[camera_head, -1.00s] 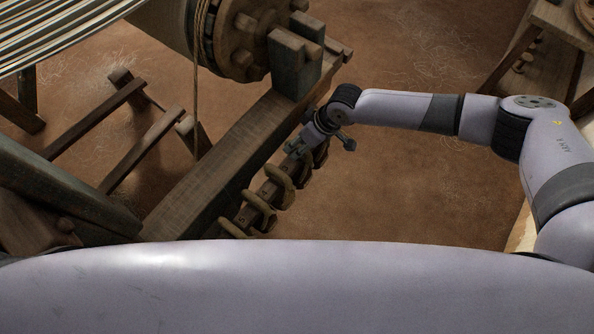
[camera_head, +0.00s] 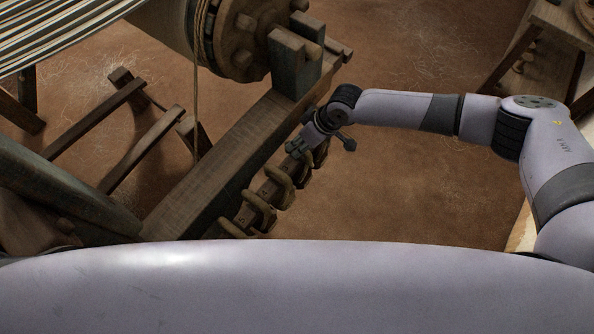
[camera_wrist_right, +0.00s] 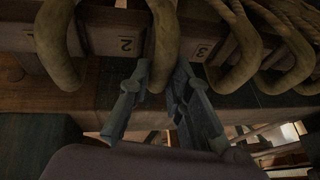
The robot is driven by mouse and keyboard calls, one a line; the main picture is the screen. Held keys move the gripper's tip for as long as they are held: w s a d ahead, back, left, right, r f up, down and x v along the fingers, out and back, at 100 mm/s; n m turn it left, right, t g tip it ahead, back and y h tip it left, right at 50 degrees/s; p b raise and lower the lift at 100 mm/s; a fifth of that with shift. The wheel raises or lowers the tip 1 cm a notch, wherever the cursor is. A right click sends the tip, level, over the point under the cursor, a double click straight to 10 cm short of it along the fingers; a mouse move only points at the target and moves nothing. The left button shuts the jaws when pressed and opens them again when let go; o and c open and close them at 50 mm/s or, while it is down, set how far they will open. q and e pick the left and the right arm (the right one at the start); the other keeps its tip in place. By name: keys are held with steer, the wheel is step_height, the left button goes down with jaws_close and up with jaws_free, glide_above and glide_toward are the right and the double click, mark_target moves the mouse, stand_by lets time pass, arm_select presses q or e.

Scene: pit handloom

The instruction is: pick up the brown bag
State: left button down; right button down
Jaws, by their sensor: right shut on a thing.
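My right gripper (camera_head: 299,148) is at the upper end of a row of brown loops (camera_head: 263,212) along a wooden rail. In the right wrist view, the fingers of the right gripper (camera_wrist_right: 160,78) lie on both sides of the lower end of one thick brown loop (camera_wrist_right: 164,30), between the labels 2 and 3. The gripper is shut on this loop, which still hangs at the rail. I cannot make out a separate brown bag; whether the loop is part of one I cannot tell. My left gripper is out of view.
A long wooden beam (camera_head: 222,150) of the loom runs beside the loops. Neighbouring brown loops (camera_wrist_right: 236,50) hang close on the right in the wrist view. A wooden table (camera_head: 566,20) stands at the upper right. The earthen floor (camera_head: 400,195) right of the rail is clear.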

steer(key=shift+w+r, duration=0.1)
steer(key=shift+r, duration=0.05)
steer(key=shift+r, duration=1.6)
steer(key=shift+d+r, duration=0.1)
steer(key=shift+d, duration=0.05)
steer(key=s+d+b, duration=0.1)
steer(key=s+d, duration=0.2)
steer(key=d, duration=1.4)
steer(key=shift+s+d+b, duration=0.15)
steer(key=shift+s+b, duration=0.05)
steer(key=shift+b, duration=0.15)
steer(key=shift+w, duration=0.1)
